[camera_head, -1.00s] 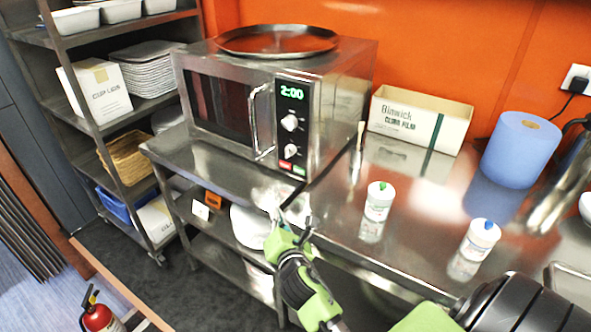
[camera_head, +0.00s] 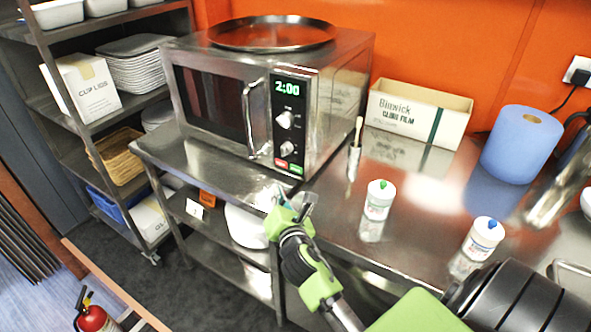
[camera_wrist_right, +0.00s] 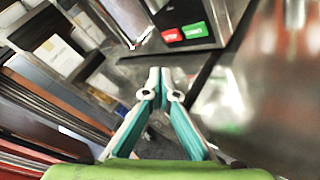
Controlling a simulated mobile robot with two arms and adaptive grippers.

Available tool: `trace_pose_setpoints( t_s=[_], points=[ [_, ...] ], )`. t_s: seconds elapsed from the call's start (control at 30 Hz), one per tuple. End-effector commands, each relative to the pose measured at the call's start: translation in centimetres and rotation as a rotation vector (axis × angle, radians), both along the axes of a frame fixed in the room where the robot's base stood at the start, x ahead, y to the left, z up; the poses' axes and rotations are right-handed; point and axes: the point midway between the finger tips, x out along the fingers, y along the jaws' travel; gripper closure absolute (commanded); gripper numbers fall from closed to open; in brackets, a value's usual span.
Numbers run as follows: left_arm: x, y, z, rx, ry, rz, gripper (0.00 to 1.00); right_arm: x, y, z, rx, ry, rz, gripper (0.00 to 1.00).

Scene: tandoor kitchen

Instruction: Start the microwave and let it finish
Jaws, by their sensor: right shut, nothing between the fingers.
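The steel microwave (camera_head: 338,110) stands on the steel counter with its door closed. Its green display (camera_head: 287,87) reads 2:00. Below the two knobs are a red stop button (camera_head: 281,163) and a green start button (camera_head: 296,169). They also show in the right wrist view, the red one (camera_wrist_right: 172,35) left of the green one (camera_wrist_right: 194,30). My right gripper (camera_head: 291,202) is shut and empty, below and in front of the buttons and apart from them. In the right wrist view its fingertips (camera_wrist_right: 159,76) point toward the panel's lower edge. My left gripper is not in view.
A round dark tray (camera_head: 272,45) lies on the microwave. To its right are a utensil holder (camera_head: 353,163), a cling film box (camera_head: 417,116), a blue roll (camera_head: 521,150) and two white bottles (camera_head: 379,200) (camera_head: 482,240). A shelf rack with boxes (camera_head: 82,88) stands at left.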

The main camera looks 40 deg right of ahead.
Motion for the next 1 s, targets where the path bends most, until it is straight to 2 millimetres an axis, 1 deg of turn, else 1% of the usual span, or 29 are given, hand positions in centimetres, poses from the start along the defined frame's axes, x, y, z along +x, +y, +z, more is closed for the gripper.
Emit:
trace_pose_setpoints(
  t_s=[0.03,0.2,0.4,0.5,0.67,1.0],
  points=[
    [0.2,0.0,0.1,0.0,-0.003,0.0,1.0,0.3,-0.8,0.2,-0.003,-0.001,-0.001,1.0],
    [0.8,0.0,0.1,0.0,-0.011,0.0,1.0,1.3,-3.1,0.1,-0.003,-0.001,0.0,1.0],
    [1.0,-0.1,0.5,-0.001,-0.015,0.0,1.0,2.1,-5.1,0.2,-0.002,0.001,0.0,1.0],
    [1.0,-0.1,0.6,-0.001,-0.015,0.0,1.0,2.4,-5.8,0.1,-0.001,-0.001,0.0,1.0],
    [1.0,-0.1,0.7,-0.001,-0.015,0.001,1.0,2.6,-6.2,0.1,0.001,-0.002,0.0,1.0],
    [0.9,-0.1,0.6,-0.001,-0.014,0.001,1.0,2.6,-6.2,0.1,0.001,-0.002,0.0,1.0]
  ],
)
